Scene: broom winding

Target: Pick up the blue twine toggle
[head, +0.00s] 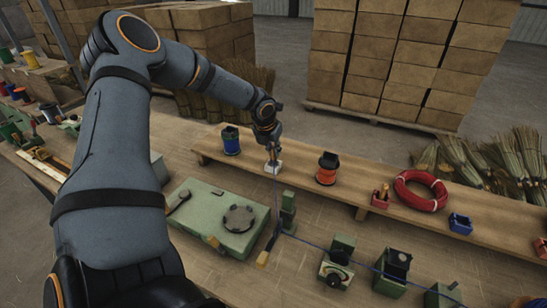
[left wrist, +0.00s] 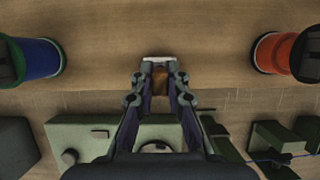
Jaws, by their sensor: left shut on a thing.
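My left gripper (head: 272,148) reaches down to a small white block (head: 274,168) on the raised wooden shelf. In the left wrist view my left gripper (left wrist: 160,78) is closed around a small brown wooden piece (left wrist: 160,84), which I take to be the blue twine toggle. The white block (left wrist: 160,60) sits right at the fingertips; I cannot tell whether the piece still touches it. A thin blue twine (head: 277,200) runs from near the fingertips down to the bench, then off to the right. The fingers hide most of the toggle. My right gripper is not in view.
A blue spool (head: 231,141) and an orange spool (head: 327,168) flank the gripper on the shelf. Further right are a small red holder (head: 380,198), a red coil (head: 421,190) and a blue holder (head: 460,223). A green box (head: 218,217) and green fixtures (head: 337,262) occupy the bench.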

